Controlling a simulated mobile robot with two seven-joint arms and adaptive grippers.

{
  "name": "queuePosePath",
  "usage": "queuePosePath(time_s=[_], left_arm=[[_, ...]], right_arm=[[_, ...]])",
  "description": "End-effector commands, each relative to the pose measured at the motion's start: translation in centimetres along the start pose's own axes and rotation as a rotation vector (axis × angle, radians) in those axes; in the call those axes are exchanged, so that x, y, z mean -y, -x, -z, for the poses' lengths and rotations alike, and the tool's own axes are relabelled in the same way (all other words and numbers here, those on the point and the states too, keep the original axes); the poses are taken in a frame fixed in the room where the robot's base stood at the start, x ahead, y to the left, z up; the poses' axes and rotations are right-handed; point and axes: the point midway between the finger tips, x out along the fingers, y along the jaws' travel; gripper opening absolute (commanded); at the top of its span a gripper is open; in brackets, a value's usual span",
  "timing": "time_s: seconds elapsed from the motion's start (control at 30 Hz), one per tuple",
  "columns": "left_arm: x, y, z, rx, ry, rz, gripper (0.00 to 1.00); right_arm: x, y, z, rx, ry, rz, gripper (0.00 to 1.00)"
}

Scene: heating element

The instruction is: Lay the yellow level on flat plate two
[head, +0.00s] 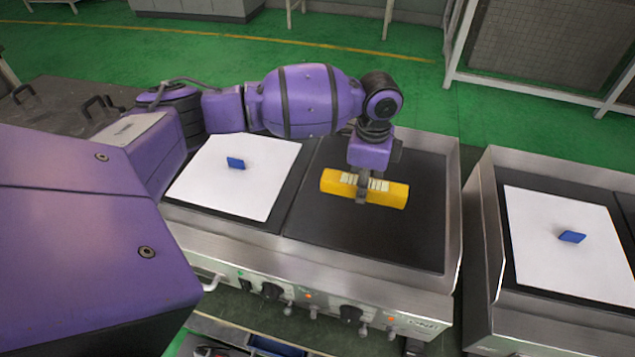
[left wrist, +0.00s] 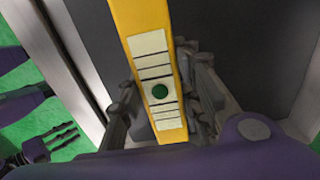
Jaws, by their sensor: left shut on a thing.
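No plate number is readable. A dark pronged gripper on a purple arm, seemingly my right one (left wrist: 52,142), shows small in the left wrist view; its opening is unclear.
A white sheet (head: 215,190) with a blue block (head: 236,163) covers most of the left plate. A second cooker (head: 485,240) stands right across a gap, with another white sheet (head: 550,265) and blue block (head: 572,236). Raised metal walls (head: 453,205) edge the plates.

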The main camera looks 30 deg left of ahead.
Motion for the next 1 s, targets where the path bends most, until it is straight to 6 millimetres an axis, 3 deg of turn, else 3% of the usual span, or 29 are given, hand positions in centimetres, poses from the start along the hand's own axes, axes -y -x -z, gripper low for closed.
queuePosePath(time_s=[0.17,0.37,0.6,0.97,1.0], left_arm=[[0.7,-2.0,1.9,-0.003,-0.001,0.004,0.00],[0.9,-3.0,2.7,-0.003,-0.001,0.004,0.00],[0.9,-6.3,2.9,-0.002,0.002,0.001,0.00],[1.0,-6.7,2.9,-0.002,0.001,0.003,0.00],[1.0,-6.8,2.9,-0.002,0.001,0.003,0.34]], right_arm=[[0.0,-0.1,-0.4,0.004,0.001,-0.001,0.40],[-0.1,-0.2,-0.2,0.000,0.001,-0.003,0.40],[-0.1,-0.4,-0.4,0.000,-0.005,-0.006,0.40],[-0.1,-0.4,-0.1,-0.005,-0.007,-0.006,0.40],[-0.1,-0.4,-0.1,-0.005,-0.007,-0.006,0.40]])
